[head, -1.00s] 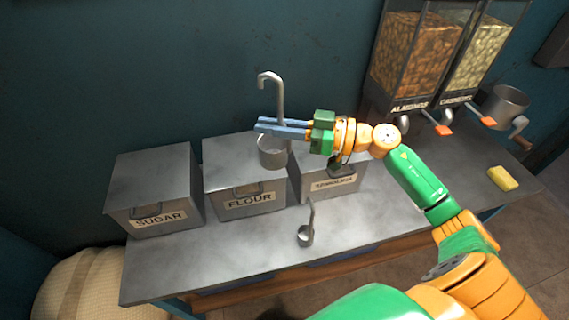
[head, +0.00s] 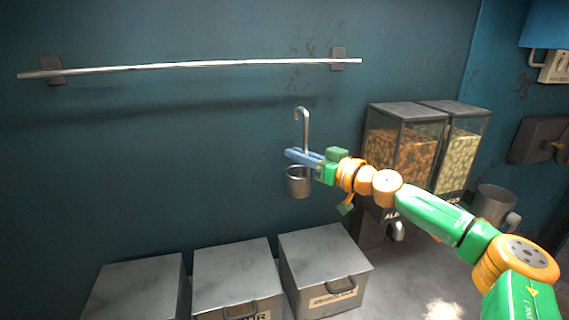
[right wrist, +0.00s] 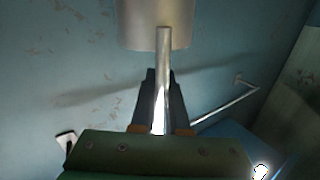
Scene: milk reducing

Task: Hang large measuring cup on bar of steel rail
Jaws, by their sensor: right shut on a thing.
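The large measuring cup (head: 299,184) is a grey metal cup with a long upright handle ending in a hook (head: 302,112) at the top. My right gripper (head: 294,155) is shut on the handle, with the cup hanging below the fingers. In the right wrist view the fingers (right wrist: 159,115) close around the handle, and the cup (right wrist: 158,22) shows at the top. The steel rail (head: 190,66) is a thin horizontal bar on the wall. It is above and mostly left of the hook, apart from it. My left gripper is not in view.
Metal bins (head: 318,262) stand on the counter below the cup. Dispensers of almonds (head: 403,150) and pale nuts (head: 459,160) stand to the right, near my right arm. The wall between cup and rail is clear.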

